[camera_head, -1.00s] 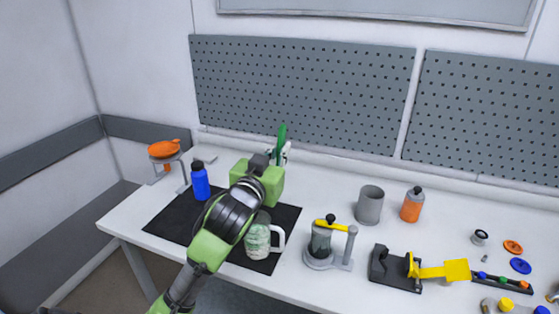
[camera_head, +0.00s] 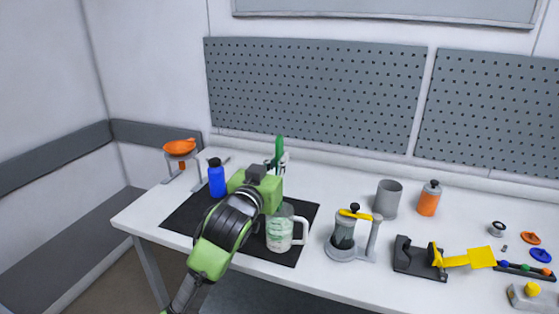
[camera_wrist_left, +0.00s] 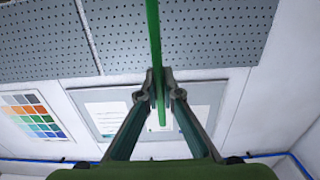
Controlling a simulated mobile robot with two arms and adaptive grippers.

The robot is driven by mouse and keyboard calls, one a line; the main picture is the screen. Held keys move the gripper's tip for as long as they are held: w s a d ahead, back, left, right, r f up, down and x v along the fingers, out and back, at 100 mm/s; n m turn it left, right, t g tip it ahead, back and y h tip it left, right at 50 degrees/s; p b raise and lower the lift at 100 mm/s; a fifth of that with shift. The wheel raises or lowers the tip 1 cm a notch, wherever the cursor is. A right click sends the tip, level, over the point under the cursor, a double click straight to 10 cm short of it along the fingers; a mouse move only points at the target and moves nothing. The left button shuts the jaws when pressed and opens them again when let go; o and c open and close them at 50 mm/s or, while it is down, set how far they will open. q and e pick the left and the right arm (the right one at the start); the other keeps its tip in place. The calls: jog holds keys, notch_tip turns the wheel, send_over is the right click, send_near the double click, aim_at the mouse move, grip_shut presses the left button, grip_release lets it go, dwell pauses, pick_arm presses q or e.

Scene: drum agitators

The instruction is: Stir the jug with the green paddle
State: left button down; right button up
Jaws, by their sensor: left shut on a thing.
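My left gripper (camera_head: 280,165) is shut on the green paddle (camera_head: 279,148), behind and above the jug. The paddle's green end stands up above the fingers, and its lower part is hidden by my gripper and arm in the head view. In the left wrist view, the paddle's green rod (camera_wrist_left: 153,40) runs between the two closed fingers (camera_wrist_left: 160,92). The clear jug (camera_head: 279,232), with a white handle and pale green contents, stands upright on the black mat (camera_head: 183,218). My arm covers part of its left side. My right gripper is not in view.
Right of the jug are a press-like vessel (camera_head: 343,236) with a yellow lever, a grey cup (camera_head: 388,198), an orange bottle (camera_head: 429,199) and a yellow-flagged device (camera_head: 468,258).

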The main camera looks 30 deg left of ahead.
pick_arm(q)
notch_tip(320, 180, down, 8)
jog(key=b, duration=0.4)
jog(key=shift+b, duration=0.4)
jog(key=shift+f+b, duration=0.8)
jog(key=shift+f, duration=0.6)
